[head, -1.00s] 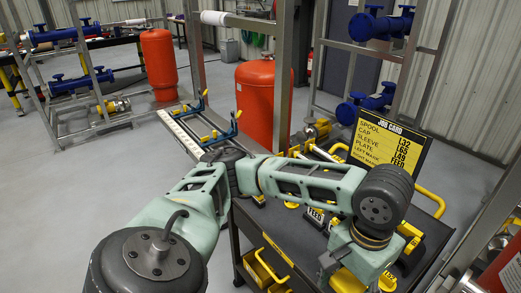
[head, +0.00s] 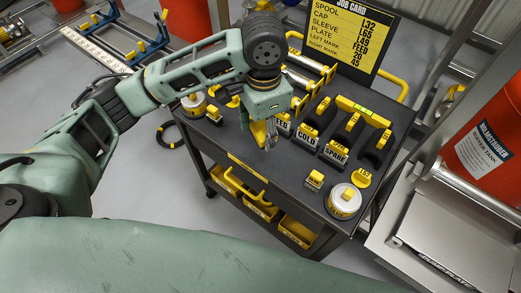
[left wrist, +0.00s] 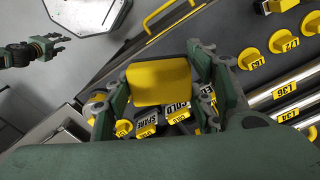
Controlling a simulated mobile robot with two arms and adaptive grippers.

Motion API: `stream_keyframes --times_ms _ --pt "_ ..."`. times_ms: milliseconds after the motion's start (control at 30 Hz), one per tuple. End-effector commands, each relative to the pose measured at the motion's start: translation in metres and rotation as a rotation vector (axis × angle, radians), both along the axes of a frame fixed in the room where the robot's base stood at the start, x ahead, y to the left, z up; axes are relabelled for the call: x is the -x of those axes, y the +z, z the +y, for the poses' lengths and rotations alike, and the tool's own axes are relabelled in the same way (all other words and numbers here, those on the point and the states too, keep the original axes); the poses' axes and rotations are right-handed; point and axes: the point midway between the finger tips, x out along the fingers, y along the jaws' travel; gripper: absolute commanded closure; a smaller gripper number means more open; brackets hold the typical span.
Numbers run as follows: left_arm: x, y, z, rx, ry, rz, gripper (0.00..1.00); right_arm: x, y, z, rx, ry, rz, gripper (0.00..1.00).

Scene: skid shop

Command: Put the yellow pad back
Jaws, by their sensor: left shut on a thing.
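My left gripper (head: 269,140) points down above the dark top of the cart (head: 275,190), near its front edge. It is shut on the yellow pad (head: 258,132), which is partly hidden by the fingers in the head view. In the left wrist view the yellow pad (left wrist: 158,82) fills the space between the fingers, a plain yellow block with rounded corners. Behind it are stands labelled COLD (head: 307,136) and SPARE (head: 335,153), holding yellow-tagged parts. My right gripper (left wrist: 62,45) shows at the left of the left wrist view, empty, its fingers apart.
The job card (head: 340,30) stands at the cart's back. A white tin with a yellow label (head: 345,200), a small yellow-topped block (head: 314,180) and a yellow disc (head: 362,179) sit at the right. The front cart top has bare space.

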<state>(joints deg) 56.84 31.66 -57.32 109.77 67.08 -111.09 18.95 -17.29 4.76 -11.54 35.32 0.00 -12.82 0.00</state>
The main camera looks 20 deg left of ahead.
Motion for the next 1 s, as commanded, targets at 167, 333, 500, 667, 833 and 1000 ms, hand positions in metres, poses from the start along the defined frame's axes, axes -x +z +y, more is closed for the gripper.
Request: stream_keyframes --times_ms 167,333,500,667,833,1000 --pt "-0.021 -0.022 -0.031 -0.001 -0.348 0.007 0.73 0.022 -0.003 -0.017 0.021 -0.001 0.031 0.6" --pt "-0.035 -0.042 -0.059 -0.003 -0.677 0.007 0.73 0.007 -0.005 -0.004 0.006 -0.004 0.009 0.6" --pt "-0.042 -0.057 -0.079 -0.006 -0.935 0.007 0.73 -0.021 -0.003 0.014 -0.019 -0.006 -0.036 0.6" --pt "-0.044 -0.064 -0.088 -0.01 -1.067 0.006 0.73 -0.02 -0.004 0.013 -0.017 -0.003 -0.033 0.6" --pt "-0.047 -0.074 -0.075 -0.011 -1.1 0.008 0.73 -0.006 0.0 0.006 -0.008 -0.001 -0.011 0.6" --pt "-0.053 -0.095 -0.036 -0.013 -1.098 0.01 0.73 0.005 0.01 0.0 -0.001 0.0 0.004 0.6"
